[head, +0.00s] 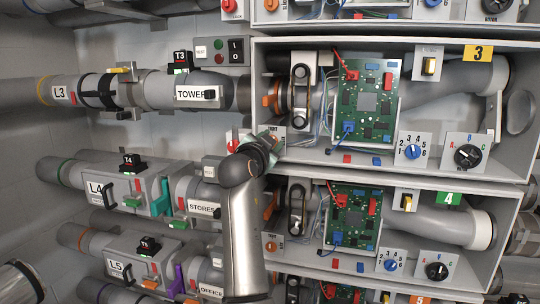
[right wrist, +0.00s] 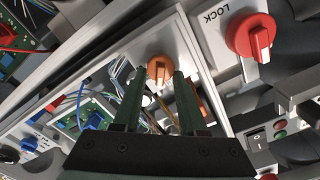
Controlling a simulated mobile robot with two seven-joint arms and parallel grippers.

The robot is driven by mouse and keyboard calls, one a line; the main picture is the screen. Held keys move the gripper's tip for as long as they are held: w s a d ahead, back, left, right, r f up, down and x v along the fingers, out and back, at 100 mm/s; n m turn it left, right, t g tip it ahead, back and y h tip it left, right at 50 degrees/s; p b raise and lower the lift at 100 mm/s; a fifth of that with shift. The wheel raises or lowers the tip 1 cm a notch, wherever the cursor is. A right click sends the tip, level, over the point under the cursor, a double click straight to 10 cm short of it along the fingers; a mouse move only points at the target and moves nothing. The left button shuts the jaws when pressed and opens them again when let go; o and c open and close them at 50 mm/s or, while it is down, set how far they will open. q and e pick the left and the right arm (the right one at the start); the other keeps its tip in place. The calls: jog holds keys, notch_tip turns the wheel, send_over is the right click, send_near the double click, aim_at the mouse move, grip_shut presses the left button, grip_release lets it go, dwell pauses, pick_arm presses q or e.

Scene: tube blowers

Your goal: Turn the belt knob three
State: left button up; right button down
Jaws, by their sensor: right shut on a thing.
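The box marked with a yellow 3 plate (head: 478,53) is at the upper right of the head view. My right gripper (head: 268,142) is at its lower left corner, over a small label panel, and hides the knob there. In the right wrist view an orange knob (right wrist: 160,68) sits between the fingertips of my right gripper (right wrist: 157,76). The fingers are closed in on it from both sides. The knob's exact angle is hard to tell. My left gripper is not in view.
A red LOCK knob (right wrist: 252,38) is close to the right of the fingers. Box 3 holds a green circuit board (head: 365,95), a blue dial (head: 412,152) and a black dial (head: 467,156). The box with the green 4 plate (head: 448,199) is just below.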

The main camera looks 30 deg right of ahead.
pick_arm(q)
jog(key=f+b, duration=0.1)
jog(key=b, duration=0.1)
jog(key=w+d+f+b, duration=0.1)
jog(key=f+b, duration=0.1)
jog(key=b, duration=0.1)
pick_arm(e)
jog(key=m, duration=1)
jog(key=shift+s+d+f+m, duration=0.15)
jog(key=shift+f+m, duration=0.15)
jog(key=shift+f, duration=0.05)
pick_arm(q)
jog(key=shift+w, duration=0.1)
pick_arm(e)
jog(key=c, duration=0.8)
grip_release()
jog(key=shift+o, duration=0.2)
